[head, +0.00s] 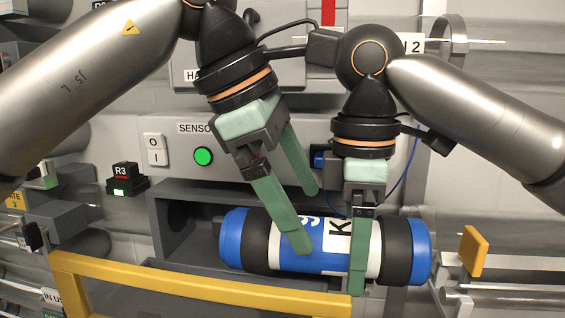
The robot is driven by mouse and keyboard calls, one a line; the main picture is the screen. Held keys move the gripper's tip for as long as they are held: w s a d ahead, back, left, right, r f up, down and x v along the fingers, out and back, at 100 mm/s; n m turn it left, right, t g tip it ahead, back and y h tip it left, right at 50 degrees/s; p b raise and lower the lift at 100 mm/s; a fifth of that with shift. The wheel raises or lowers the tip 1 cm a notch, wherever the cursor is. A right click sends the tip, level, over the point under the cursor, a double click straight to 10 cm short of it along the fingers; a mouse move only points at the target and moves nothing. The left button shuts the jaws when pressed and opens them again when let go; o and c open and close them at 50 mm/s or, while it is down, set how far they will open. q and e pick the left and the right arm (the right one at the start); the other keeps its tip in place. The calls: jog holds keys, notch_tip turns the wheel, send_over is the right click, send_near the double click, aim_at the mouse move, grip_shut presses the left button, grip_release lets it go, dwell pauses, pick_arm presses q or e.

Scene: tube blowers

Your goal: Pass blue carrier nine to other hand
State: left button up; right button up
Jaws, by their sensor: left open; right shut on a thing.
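Whether the left fingers touch the carrier I cannot tell. The far right finger is hidden.
A yellow rail (200,287) runs below and in front of the carrier. A grey open bay (180,222) lies behind it. A yellow paddle (473,251) stands to the right. A SENSOR panel (240,150) with a green button is behind my arms. A small R3 box (125,178) sits left.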

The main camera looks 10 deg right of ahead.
aim_at(315, 224)
pick_arm(q)
jog(key=x, duration=0.6)
jog(key=shift+r, duration=0.1)
jog(key=c, duration=1.5)
pick_arm(e)
jog(key=o, duration=1.5)
jog(key=shift+c, duration=0.2)
